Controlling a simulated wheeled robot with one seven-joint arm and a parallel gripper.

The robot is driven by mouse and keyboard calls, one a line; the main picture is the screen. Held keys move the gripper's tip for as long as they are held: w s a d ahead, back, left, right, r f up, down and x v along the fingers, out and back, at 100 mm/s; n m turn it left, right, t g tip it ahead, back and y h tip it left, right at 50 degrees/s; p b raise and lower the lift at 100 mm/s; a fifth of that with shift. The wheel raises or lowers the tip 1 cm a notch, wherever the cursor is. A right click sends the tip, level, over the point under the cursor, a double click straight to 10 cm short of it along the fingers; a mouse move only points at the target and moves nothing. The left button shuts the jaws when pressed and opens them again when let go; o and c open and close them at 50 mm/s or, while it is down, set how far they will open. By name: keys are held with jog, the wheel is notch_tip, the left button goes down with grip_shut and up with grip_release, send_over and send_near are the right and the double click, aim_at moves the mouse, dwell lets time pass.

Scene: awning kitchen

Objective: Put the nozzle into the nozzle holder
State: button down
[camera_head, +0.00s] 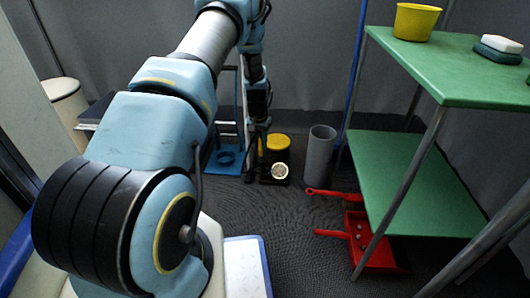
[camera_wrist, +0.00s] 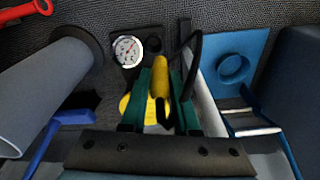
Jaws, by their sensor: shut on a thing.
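My gripper (camera_wrist: 162,88) has green fingers in the wrist view. It is shut on a slim yellow piece (camera_wrist: 160,72), which I take as the nozzle. A black hose (camera_wrist: 193,45) curves beside it. A blue plate with a raised round ring (camera_wrist: 232,68) lies to the right of the fingers, apart from the held piece. The ring also shows in the head view (camera_head: 226,157). It may be the nozzle holder, but I cannot tell for sure. In the head view my arm hides much of this spot, and the nozzle cannot be made out there.
A round white gauge (camera_wrist: 127,48) on a black base stands near a yellow cylinder (camera_head: 277,143). A grey tube (camera_head: 319,155) stands to the right. A red dustpan (camera_head: 370,245) lies under the green shelf table (camera_head: 450,70).

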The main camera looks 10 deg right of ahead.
notch_tip(320, 180, down, 8)
jog(key=d+b, duration=0.2)
jog(key=b, duration=0.2)
jog(key=shift+w+f+b, duration=0.15)
jog(key=shift+f+b, duration=0.05)
jog(key=shift+b, duration=0.15)
jog(key=shift+f+b, duration=0.45)
jog(key=shift+f, duration=1.15)
dwell(1.1)
jog(key=c, duration=0.6)
grip_release()
jog(key=shift+o, duration=0.4)
jog(key=o, duration=0.4)
